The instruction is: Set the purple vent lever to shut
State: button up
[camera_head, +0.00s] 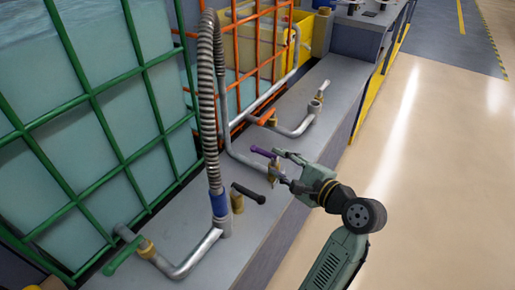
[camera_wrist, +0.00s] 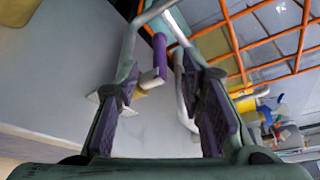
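The purple vent lever (camera_head: 263,152) sits on a brass valve (camera_head: 273,168) on the grey ledge. In the wrist view the purple lever (camera_wrist: 160,54) shows between and beyond my fingers, with its end near the left finger. My gripper (camera_head: 281,166) is at the lever, with its fingers spread apart on either side (camera_wrist: 165,100). I cannot tell whether a finger touches the lever. Part of the valve is hidden behind my gripper in the head view.
A black lever (camera_head: 248,193) on a brass valve stands near a ribbed hose (camera_head: 207,90). A green lever (camera_head: 122,256) is at lower left, an orange lever (camera_head: 262,117) farther back. Green and orange cages (camera_head: 88,95) line the left. The floor (camera_head: 430,190) at right is clear.

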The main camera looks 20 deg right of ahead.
aim_at(266, 155)
jog(key=x, duration=0.8)
jog(key=shift+w+a+f, duration=0.15)
jog(key=shift+w, duration=0.1)
jog(key=shift+c, duration=0.5)
grip_shut()
